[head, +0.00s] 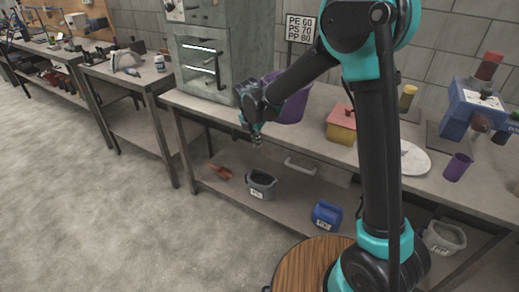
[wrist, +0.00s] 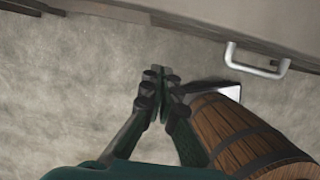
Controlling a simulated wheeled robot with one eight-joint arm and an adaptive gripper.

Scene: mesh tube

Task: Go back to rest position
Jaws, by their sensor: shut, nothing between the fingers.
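My gripper (head: 256,139) hangs at the end of my bent arm, in front of the long workbench's front edge in the head view. Its fingers point down and hold nothing. In the wrist view my gripper (wrist: 161,76) shows its fingertips together above the grey floor. A purple bin (head: 291,104) stands on the bench just behind my gripper, partly hidden by my arm.
The workbench (head: 205,103) carries a grey cabinet (head: 200,65), a red-and-yellow box (head: 341,124), a white plate (head: 414,160), a purple cup (head: 457,167) and a blue machine (head: 470,108). Its lower shelf holds a grey bucket (head: 261,184) and blue canister (head: 327,215). Floor at left is clear.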

